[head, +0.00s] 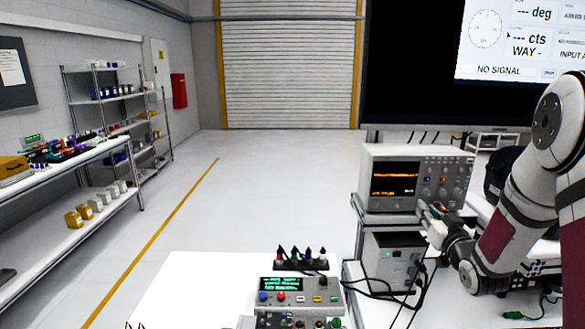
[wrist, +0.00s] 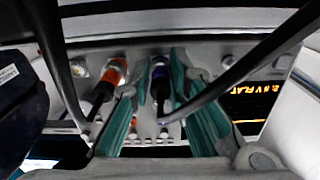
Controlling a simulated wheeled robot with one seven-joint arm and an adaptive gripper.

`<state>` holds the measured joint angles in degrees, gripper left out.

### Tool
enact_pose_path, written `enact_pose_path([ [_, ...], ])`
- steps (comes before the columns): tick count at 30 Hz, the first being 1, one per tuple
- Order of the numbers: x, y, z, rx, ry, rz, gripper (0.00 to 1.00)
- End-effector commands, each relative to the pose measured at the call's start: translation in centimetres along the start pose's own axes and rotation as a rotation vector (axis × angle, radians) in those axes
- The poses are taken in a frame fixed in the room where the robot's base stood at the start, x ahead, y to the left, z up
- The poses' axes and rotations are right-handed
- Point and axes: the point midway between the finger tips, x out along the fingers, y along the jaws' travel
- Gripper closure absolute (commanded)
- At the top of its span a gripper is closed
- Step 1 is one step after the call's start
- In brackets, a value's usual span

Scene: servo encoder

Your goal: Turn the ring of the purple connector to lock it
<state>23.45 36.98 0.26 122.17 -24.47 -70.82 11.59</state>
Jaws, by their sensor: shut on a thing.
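The purple connector (wrist: 158,75) sits in the panel of an instrument in the wrist view, with a dark cable coming out of it. My gripper (wrist: 164,64) has its two teal fingers on either side of the purple connector, shut on it. In the head view my gripper (head: 429,213) is at the lower right front of the oscilloscope-like box (head: 389,154), and the purple connector cannot be made out there. How far its ring is turned cannot be told.
An orange connector (wrist: 116,70) with its own cable is close beside the left finger. Dark cables cross near the fingers. A power unit (head: 392,258) stands below the box. A control box (head: 300,294) is on the white table in front.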

Motion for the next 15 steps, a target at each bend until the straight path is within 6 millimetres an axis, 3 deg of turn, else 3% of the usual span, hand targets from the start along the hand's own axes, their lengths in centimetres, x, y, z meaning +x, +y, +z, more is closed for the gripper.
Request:
enact_pose_path([
  [15, -0.01, -0.04, -0.07, 0.165, 0.001, -0.001, 1.0],
])
